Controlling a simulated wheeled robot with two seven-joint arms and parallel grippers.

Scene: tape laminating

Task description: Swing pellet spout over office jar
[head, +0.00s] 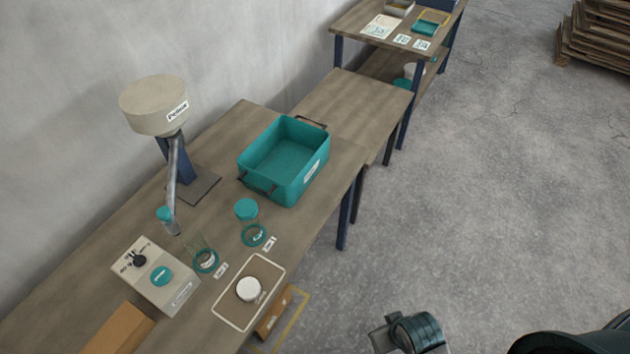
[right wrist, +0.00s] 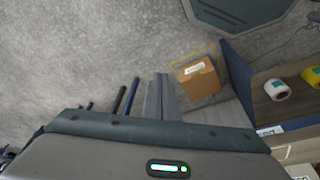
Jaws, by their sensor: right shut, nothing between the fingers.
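The pellet hopper (head: 153,106) is a beige drum on a blue post at the back left of the table. Its grey spout (head: 172,180) slants down to the tabletop area behind the jars, with a teal piece (head: 165,214) near its lower end; it appears beside the jars, not above either. An open glass jar (head: 203,257) stands by the control box. A second jar (head: 252,235) has a teal top; I cannot read which is the office jar. My right gripper (right wrist: 160,95) is shut and empty, over the floor away from the table. My left gripper is out of view.
A control box (head: 156,274) with a black knob and teal button stands front left. A teal bin (head: 284,160) sits behind the jars. A white disc (head: 249,289) lies on an outlined mat. A cardboard box (right wrist: 197,75) is on the floor beside the table.

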